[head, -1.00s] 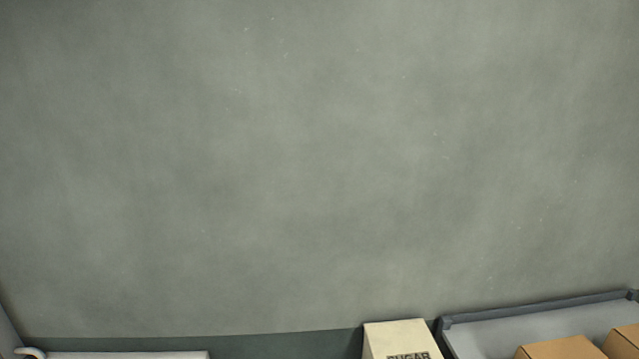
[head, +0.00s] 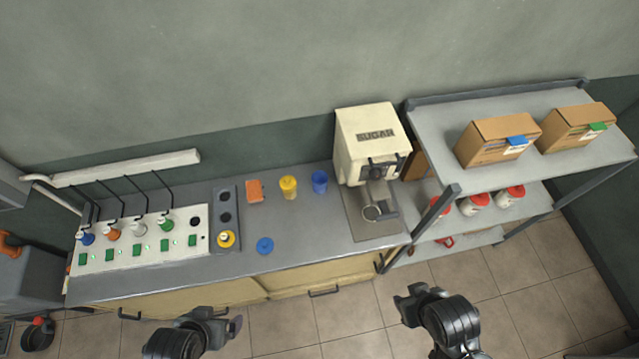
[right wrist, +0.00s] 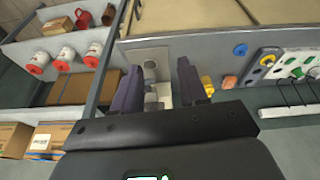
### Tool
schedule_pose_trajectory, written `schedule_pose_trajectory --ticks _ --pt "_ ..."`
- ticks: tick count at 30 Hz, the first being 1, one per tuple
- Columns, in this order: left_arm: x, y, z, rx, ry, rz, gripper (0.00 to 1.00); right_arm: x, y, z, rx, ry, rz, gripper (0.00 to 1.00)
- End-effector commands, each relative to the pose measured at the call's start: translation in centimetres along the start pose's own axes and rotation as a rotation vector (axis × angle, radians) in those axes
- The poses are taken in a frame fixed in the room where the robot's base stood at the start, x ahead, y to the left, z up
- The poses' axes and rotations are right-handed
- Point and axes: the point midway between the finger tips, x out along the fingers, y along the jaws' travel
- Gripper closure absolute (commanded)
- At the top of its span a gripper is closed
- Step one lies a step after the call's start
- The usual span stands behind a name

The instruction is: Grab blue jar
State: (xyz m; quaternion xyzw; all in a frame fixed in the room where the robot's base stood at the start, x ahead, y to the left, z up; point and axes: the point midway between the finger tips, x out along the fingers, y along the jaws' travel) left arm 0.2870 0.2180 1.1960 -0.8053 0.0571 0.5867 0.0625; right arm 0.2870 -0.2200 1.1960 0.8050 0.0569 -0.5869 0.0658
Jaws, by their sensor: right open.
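The blue jar (head: 320,182) stands upright on the grey counter, left of the sugar press (head: 372,140), with its top uncovered. A flat blue lid (head: 265,245) lies near the counter's front edge and also shows in the right wrist view (right wrist: 240,50). My right gripper (head: 408,302) is in front of the counter, apart from everything; in the right wrist view (right wrist: 160,85) its fingers are spread and empty. The jar cannot be made out in that view; a finger may cover it. My left gripper (head: 225,325) is low in front of the counter; its jaws are unclear.
A yellow jar (head: 289,187) stands just left of the blue jar, with an orange block (head: 255,191) beyond it. A shelf unit (head: 440,120) with boxes and red-lidded jars stands right. The counter's middle front is mostly clear.

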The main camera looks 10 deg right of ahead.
Motion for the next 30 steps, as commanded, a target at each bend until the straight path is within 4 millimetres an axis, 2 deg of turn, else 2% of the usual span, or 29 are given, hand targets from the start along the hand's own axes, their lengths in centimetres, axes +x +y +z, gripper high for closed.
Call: schedule_pose_trajectory --ticks 12,23,30 --pt "-0.05 0.0 -0.03 0.0 0.001 0.0 0.04 -0.05 -0.08 -0.06 0.003 0.002 -0.003 0.56" --pt "-0.06 0.0 -0.04 0.0 0.002 0.0 0.04 -0.08 -0.23 -0.11 0.009 0.003 -0.008 0.01" --pt "-0.07 0.0 -0.05 0.0 0.002 0.0 0.04 -0.12 -0.06 -0.25 0.006 0.009 -0.003 0.0"
